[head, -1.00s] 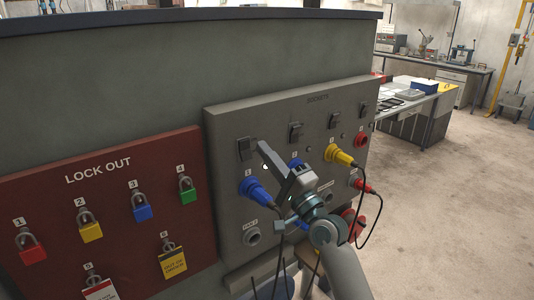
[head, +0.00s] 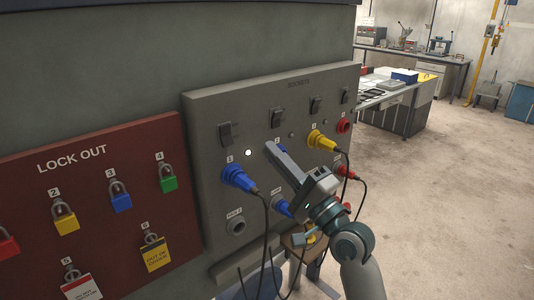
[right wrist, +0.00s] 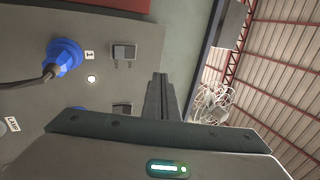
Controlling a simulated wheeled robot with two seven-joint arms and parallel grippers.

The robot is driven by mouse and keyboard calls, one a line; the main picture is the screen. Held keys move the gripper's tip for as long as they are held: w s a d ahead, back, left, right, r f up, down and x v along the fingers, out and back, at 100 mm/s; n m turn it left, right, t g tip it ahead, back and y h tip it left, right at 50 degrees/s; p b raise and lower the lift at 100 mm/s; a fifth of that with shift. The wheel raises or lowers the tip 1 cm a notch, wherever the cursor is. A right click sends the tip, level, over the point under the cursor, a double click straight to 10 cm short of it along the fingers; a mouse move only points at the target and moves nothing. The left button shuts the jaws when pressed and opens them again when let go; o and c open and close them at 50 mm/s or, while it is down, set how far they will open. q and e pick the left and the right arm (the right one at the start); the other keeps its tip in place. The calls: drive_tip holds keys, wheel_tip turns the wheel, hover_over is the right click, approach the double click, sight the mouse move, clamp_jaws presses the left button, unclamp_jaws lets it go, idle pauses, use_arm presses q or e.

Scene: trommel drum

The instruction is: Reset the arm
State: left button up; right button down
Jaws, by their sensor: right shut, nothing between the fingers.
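My right gripper (head: 270,149) reaches up in front of the grey socket panel (head: 207,170) in the head view. Its fingers are together with nothing between them. In the right wrist view the shut fingers (right wrist: 160,82) point up beside the panel (right wrist: 130,70). Whether they touch the panel, I cannot tell. My left gripper is not in view.
A blue plug (head: 236,178) and a yellow plug (head: 320,140) sit in the panel, with black cables hanging below. Dark switches (head: 225,134) line the panel's top. A red lock-out board (head: 90,190) with padlocks is at left. Open floor (head: 440,190) lies at right.

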idle(0.4)
